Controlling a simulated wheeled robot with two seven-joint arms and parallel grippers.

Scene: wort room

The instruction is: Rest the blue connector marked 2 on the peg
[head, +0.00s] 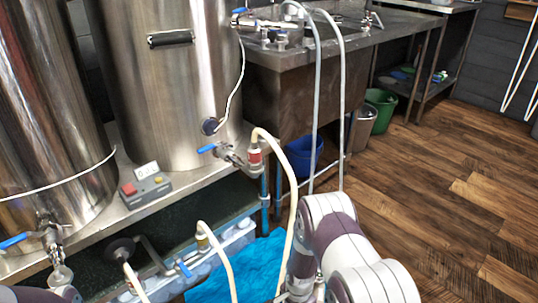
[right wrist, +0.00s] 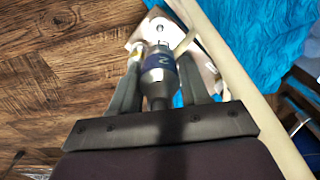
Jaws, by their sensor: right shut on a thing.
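The connector marked 2 (right wrist: 160,68) is a grey metal fitting with a dark blue band, in the middle of the right wrist view. My right gripper (right wrist: 162,58) is shut on it, with one finger on each side. A pale, flat piece with a small round end (right wrist: 155,30) lies just beyond the connector's tip; I cannot tell whether it is the peg or whether they touch. In the head view my right arm reaches down past the bottom edge, so the connector is hidden there. My left gripper is not clearly in view.
A cream hose (head: 285,170) arcs down from a valve with a blue handle (head: 207,149) beside my right arm. Steel tanks (head: 165,90) stand on a bench at left with a control box (head: 146,189). A blue sheet (head: 240,272) lies below. Wooden floor (head: 450,190) at right is clear.

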